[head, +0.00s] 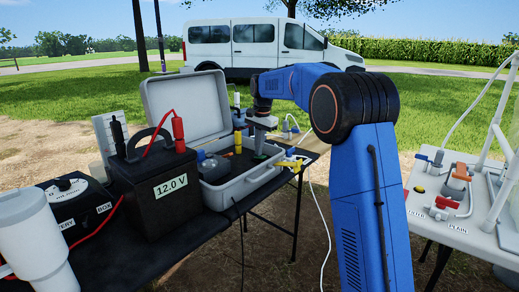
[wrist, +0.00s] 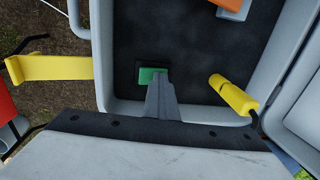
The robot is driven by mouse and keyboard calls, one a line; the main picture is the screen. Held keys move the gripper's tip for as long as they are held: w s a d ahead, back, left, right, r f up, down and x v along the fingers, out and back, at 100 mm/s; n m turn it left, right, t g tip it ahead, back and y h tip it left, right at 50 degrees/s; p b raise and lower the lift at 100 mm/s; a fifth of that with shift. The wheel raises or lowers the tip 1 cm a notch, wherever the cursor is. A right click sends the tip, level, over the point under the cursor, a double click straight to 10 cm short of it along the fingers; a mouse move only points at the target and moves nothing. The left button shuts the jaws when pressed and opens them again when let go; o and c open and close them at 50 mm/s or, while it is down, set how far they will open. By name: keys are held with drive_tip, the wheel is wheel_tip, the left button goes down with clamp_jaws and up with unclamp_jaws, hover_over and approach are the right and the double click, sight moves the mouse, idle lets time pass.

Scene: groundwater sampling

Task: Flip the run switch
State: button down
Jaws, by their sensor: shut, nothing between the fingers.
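The run switch appears to be the small green rocker (wrist: 150,75) set in the dark panel (wrist: 190,50) of the open grey case. In the head view the case (head: 245,188) stands on the black table with its lid up. My gripper (wrist: 160,84) is shut and empty, its fingertips right at the near edge of the green rocker and covering part of it. I cannot tell whether they touch it. In the head view my gripper (head: 260,145) reaches down into the case.
A black 12.0 V battery (head: 165,195) with red and black clips stands left of the case. A white tumbler (head: 35,240) stands front left. A white table (head: 455,235) with valves is at right.

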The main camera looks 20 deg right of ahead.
sight(264, 157)
drive_tip(key=shift+s+f, duration=0.1)
drive_tip(key=shift+f, duration=0.25)
drive_tip(key=shift+s+d, duration=0.5)
drive_tip(key=shift+s, duration=0.15)
drive_tip(key=shift+r, duration=0.15)
wheel_tip(264, 157, up, 14)
drive_tip(key=s, duration=0.1)
drive_tip(key=shift+d+r, duration=0.15)
drive_tip(key=shift+d, duration=0.15)
